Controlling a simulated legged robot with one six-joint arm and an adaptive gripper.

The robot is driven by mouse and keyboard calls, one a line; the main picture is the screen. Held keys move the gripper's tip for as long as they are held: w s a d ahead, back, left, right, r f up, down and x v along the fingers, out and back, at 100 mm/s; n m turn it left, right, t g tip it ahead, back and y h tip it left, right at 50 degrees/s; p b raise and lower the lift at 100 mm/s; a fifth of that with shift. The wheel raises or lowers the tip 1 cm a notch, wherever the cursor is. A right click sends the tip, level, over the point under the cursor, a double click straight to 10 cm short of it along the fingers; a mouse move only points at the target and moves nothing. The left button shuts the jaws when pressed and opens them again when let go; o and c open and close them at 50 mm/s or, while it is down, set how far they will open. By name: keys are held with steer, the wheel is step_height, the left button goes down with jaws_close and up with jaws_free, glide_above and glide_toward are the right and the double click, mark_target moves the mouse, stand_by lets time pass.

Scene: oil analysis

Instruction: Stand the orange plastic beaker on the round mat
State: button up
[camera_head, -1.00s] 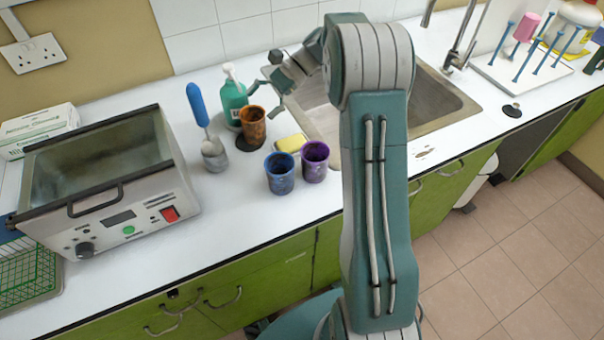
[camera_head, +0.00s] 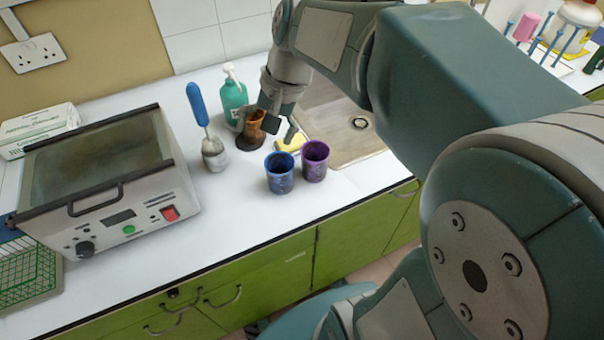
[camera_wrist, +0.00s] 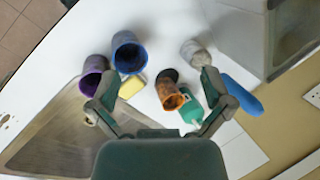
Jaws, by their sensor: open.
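The orange beaker (camera_head: 254,127) looks upright, stained dark, with its base on the round dark mat (camera_head: 248,145) beside the green bottle. In the wrist view the beaker (camera_wrist: 172,95) shows its open mouth, and part of the mat (camera_wrist: 168,75) shows past its base. My gripper (camera_head: 278,118) points down just right of the beaker and overlaps its edge in the head view. In the wrist view my gripper (camera_wrist: 158,82) has its fingers wide apart, with the beaker between their lines, nearer the right finger. Nothing is held. Whether a finger touches the beaker is unclear.
Blue (camera_head: 280,172) and purple (camera_head: 314,160) beakers stand in front. A yellow sponge (camera_head: 292,142) lies behind them by the sink (camera_head: 345,135). The green bottle (camera_head: 233,98) and a blue-handled brush in a grey holder (camera_head: 213,155) stand close by. Front counter is clear.

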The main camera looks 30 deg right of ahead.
steer(key=s+d+n+t+h, duration=0.1)
steer(key=s+n+t+h, duration=0.2)
steer(key=s+n, duration=0.3)
steer(key=shift+s+d+f+t+h, duration=0.35)
steer(key=shift+s+t, duration=0.55)
steer(key=shift+s, duration=1.8)
